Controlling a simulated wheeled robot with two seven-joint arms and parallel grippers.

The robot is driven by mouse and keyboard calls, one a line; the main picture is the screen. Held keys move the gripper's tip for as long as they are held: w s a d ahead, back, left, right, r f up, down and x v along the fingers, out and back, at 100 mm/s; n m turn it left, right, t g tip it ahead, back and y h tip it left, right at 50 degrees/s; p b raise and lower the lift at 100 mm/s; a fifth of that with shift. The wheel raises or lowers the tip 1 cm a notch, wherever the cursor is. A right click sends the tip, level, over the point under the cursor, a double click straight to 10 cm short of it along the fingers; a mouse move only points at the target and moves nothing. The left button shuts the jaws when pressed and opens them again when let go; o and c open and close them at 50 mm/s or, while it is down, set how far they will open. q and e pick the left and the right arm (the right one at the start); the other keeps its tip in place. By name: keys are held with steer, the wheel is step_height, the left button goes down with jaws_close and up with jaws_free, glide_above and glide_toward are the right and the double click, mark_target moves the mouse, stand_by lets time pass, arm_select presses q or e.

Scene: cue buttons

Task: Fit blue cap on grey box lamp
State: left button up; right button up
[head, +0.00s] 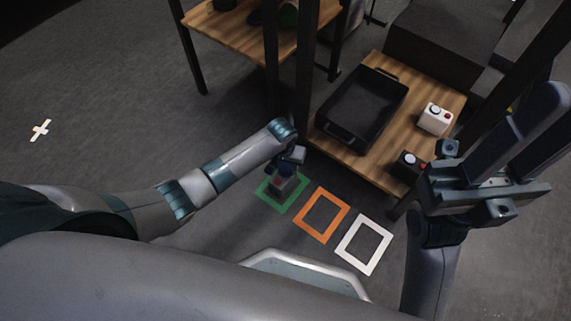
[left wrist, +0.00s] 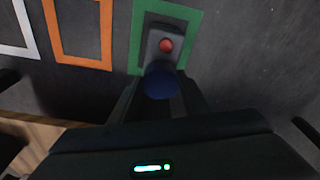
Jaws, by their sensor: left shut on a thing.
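A grey box (left wrist: 164,44) with a red button (left wrist: 166,45) sits inside the green frame on the floor; in the head view the box (head: 284,186) is partly covered by my left gripper (head: 289,168). In the left wrist view my left gripper (left wrist: 160,95) is shut on a dark blue round cap (left wrist: 160,82). The cap is at the near end of the box and hides the lamp spot there. I cannot tell if it is seated or just above. My right gripper (head: 522,130) is raised at the right, its fingers apart and empty.
Orange (head: 305,233) and white (head: 345,257) frames lie beside the green frame (head: 264,199). A wooden shelf (head: 358,163) holds a black tray (head: 328,127), a white button box (head: 434,121) and a black button box (head: 405,165). A dark post stands close to my left gripper.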

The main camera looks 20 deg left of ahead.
arm_select(q)
steer(key=shift+s+p, duration=0.1)
steer(key=shift+p, duration=0.65)
stand_by(0.8)
steer(key=shift+f+b, duration=0.3)
steer(key=shift+f, duration=0.35)
stand_by(0.5)
steer(key=o, duration=0.7)
steer(key=shift+o, duration=0.2)
